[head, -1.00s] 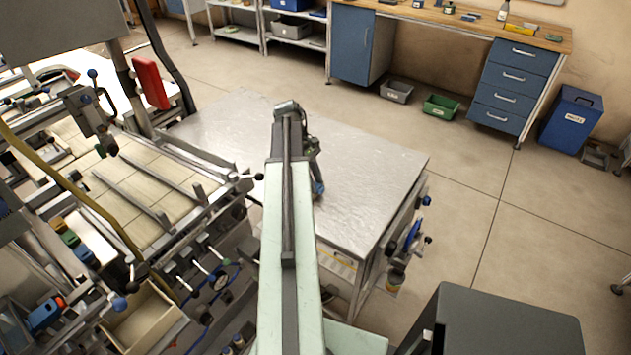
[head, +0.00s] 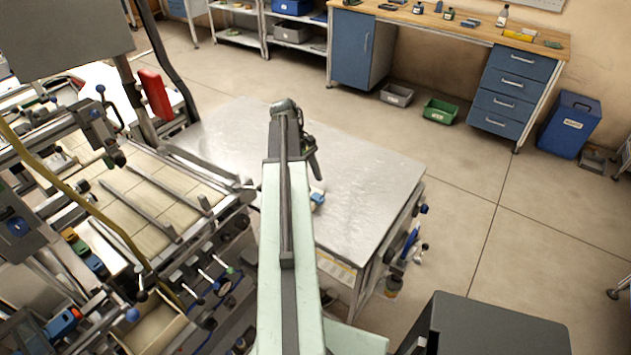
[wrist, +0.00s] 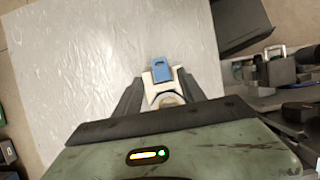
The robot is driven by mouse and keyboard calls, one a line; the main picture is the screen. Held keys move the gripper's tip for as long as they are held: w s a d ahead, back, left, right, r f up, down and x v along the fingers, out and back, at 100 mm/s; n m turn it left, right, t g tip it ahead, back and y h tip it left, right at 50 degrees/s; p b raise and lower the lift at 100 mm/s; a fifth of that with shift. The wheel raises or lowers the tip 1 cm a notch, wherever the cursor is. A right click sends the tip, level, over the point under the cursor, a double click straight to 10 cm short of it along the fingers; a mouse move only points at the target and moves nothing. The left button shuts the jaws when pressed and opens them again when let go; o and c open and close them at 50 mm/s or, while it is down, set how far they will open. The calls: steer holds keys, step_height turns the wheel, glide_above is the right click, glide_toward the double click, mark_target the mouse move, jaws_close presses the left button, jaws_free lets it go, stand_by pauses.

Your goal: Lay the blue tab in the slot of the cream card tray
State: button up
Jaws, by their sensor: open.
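The blue tab (wrist: 161,70) shows in the wrist view at the far end of the cream card tray (wrist: 150,95), with cream on both sides of its near end. I cannot tell how deep it sits in the slot. The tray is on the metal table top. In the head view the blue tab (head: 317,198) and a bit of the cream tray (head: 318,189) show just right of my arm; the arm hides the rest. My gripper (wrist: 161,80) is open, a finger on each side of the tray in the wrist view. In the head view my gripper (head: 314,172) is above them.
The metal table (head: 370,170) is bare to the right and behind. A machine with rails and levers (head: 150,190) stands close on the left, with a red box (head: 155,95) at its back. A blue-drawered workbench (head: 510,85) stands along the far wall.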

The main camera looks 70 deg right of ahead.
steer(key=p+v, duration=0.5)
steer(key=v, duration=0.3)
steer(key=shift+p, duration=0.4)
